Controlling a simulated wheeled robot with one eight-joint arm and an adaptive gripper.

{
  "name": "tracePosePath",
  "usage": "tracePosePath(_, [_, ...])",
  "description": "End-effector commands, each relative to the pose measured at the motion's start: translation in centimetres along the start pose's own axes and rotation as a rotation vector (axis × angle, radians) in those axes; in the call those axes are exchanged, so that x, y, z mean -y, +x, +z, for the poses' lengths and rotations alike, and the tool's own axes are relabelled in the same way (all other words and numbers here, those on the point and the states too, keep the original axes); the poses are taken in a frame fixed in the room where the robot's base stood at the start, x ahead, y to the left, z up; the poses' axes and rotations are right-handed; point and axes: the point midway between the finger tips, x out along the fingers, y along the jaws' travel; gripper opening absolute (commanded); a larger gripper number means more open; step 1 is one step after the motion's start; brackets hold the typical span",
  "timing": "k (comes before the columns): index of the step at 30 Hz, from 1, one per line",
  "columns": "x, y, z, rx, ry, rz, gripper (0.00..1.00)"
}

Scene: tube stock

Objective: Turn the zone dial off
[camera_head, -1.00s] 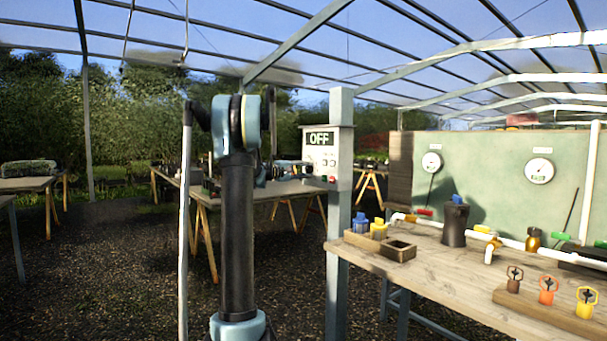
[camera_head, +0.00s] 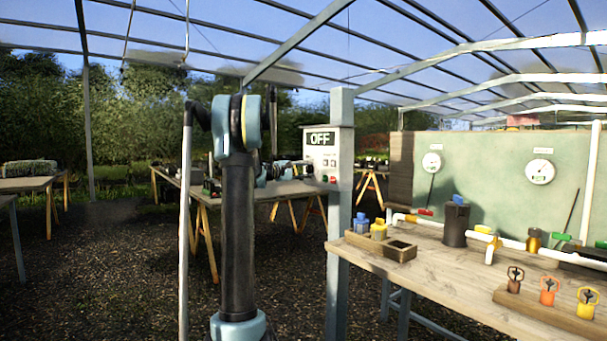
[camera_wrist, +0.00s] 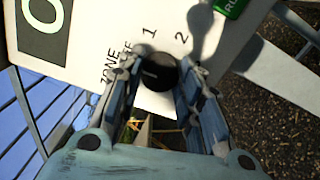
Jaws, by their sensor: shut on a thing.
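The zone dial (camera_wrist: 160,70) is a round black knob on the white face of the control box in the wrist view. The numbers 1 and 2 and the word ZONE are printed around it; another label is partly hidden by a finger. My gripper (camera_wrist: 157,82) is shut on the dial, one finger on each side. A small pale mark shows on the knob, but I cannot tell clearly which label it points to. In the head view the control box (camera_head: 345,160) hangs on a post, with a sign reading OFF (camera_head: 320,139). The dial is too small to tell there.
A green RUN button (camera_wrist: 230,5) is close by on the box face. Right of the post (camera_head: 338,270) stands a wooden bench (camera_head: 440,275) with pipes, bottles and a small wooden tray (camera_head: 405,255). Gravel floor (camera_head: 120,270) is open at left.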

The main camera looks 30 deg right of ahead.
Motion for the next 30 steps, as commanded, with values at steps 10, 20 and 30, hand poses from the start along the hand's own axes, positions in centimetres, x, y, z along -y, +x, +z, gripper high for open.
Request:
tracePosePath(10, [0.1, 0.1, 0.1, 0.002, 0.001, -0.002, 0.54])
tracePosePath(20, [0.1, -1.9, 0.0, -0.001, 0.001, -0.001, 0.54])
tracePosePath(30, [0.1, -8.3, -0.1, -0.002, 0.000, -0.001, 0.54])
